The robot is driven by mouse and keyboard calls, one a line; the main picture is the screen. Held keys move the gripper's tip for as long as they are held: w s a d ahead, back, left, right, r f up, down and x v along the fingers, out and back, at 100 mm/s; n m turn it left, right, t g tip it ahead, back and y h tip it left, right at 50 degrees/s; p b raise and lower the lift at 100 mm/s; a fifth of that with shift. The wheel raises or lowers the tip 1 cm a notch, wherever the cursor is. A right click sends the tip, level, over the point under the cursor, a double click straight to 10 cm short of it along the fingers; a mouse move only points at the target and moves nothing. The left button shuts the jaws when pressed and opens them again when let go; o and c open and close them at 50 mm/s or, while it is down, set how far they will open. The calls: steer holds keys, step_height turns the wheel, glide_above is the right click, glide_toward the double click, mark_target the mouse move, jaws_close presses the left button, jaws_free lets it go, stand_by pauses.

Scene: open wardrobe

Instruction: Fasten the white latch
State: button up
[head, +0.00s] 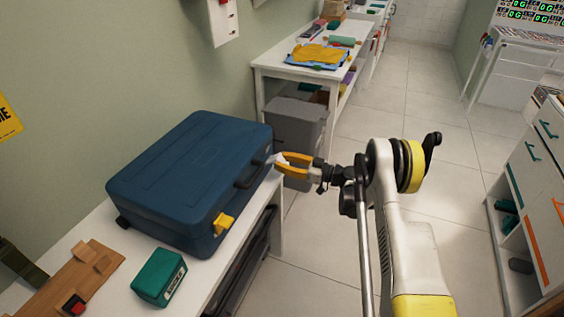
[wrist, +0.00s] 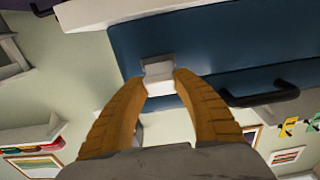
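A closed dark blue case (head: 190,185) lies on a white table. The white latch (wrist: 159,72) is on the case's front side, seen in the wrist view below a small grey plate. In the head view the latch is mostly hidden by the fingertips. My gripper (head: 282,160) has orange fingers and reaches the case's far front corner. In the wrist view the fingertips of my gripper (wrist: 161,84) lie on both sides of the latch, with no clear gap. A yellow latch (head: 223,222) sits on the near end of the same side.
A black handle (head: 250,173) stands out between the latches and also shows in the wrist view (wrist: 262,97). A green box (head: 159,277) and a brown board (head: 85,277) lie near the case. A grey bin (head: 294,130) stands beyond it. The floor to the right is clear.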

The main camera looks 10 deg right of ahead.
steer(key=shift+r, duration=0.25)
steer(key=shift+w+a+r+g+h+p, duration=0.15)
steer(key=shift+r+g+h+p, duration=0.4)
steer(key=shift+h+p, duration=0.45)
steer(key=g+h+p, duration=0.1)
steer(key=r+p, duration=0.1)
steer(key=shift+w+a+g+h+p, duration=0.1)
steer(key=shift+a+g+h+p, duration=0.2)
steer(key=shift+g+h, duration=0.1)
steer(key=g+h+p, duration=0.1)
steer(key=a+r+g+h+p, duration=0.1)
steer(key=shift+w+h, duration=0.35)
steer(key=shift+h, duration=0.05)
steer(key=shift+w+a+r+g+h+p, duration=0.1)
steer(key=shift+w+a+g+h+p, duration=0.05)
steer(key=shift+g+h+p, duration=0.4)
steer(key=shift+w+a+g+h+p, duration=0.2)
steer(key=shift+h+p, duration=0.15)
steer(key=shift+h, duration=0.3)
steer(key=o, duration=0.9)
steer(key=shift+c, duration=0.2)
steer(key=o, duration=0.3)
steer(key=shift+a, duration=0.15)
